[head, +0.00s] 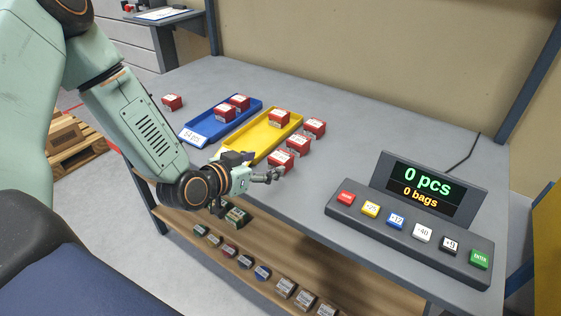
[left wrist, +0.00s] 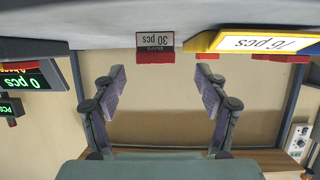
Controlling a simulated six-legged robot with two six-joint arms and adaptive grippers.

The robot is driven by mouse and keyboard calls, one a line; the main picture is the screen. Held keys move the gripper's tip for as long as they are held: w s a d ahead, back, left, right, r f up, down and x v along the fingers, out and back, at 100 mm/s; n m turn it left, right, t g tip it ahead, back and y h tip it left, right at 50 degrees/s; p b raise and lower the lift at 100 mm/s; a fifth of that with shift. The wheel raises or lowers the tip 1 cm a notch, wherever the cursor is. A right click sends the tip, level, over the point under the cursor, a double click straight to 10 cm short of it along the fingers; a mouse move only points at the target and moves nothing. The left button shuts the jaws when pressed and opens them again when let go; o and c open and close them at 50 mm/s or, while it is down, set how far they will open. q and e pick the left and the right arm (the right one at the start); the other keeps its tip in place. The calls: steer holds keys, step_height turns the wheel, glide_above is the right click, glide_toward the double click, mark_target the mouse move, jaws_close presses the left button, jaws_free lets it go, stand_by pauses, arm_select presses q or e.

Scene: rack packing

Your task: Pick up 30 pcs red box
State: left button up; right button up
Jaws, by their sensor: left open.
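A red box labelled "30 pcs" (left wrist: 155,48) shows upside down in the left wrist view, centred beyond the fingertips. In the head view several red boxes stand right of the yellow tray; the nearest red box (head: 281,160) is just past my gripper. My left gripper (head: 272,175) is low over the table's front edge, open and empty. In the left wrist view its two fingers (left wrist: 160,92) are spread wide, with no box between them. My right gripper is not in view.
A yellow tray (head: 246,152) holds a red box. A blue tray (head: 207,127) beside it holds two red boxes, and one more box (head: 172,102) lies left. A button panel with a display reading "0 pcs" (head: 428,187) stands right. The table between is clear.

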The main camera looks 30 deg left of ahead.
mark_target(277, 159)
arm_select(q)
steer(key=shift+w+d+f, duration=0.15)
steer(key=shift+w+d, duration=0.35)
steer(key=shift+d, duration=0.05)
steer(key=b+x, duration=0.2)
steer(key=x, duration=0.2)
steer(key=shift+w+a, duration=0.15)
steer(key=shift+w, duration=0.1)
steer(key=shift+w+d+f, duration=0.15)
steer(key=shift+w+d, duration=0.1)
steer(key=shift+w, duration=0.2)
steer(key=shift+a, duration=0.25)
steer(key=shift+s, duration=0.1)
steer(key=shift+c, duration=0.7)
steer(key=shift+d, duration=0.2)
steer(key=c, duration=0.4)
steer(key=shift+a, duration=0.1)
steer(key=c, duration=0.6)
steer(key=shift+c, duration=0.7)
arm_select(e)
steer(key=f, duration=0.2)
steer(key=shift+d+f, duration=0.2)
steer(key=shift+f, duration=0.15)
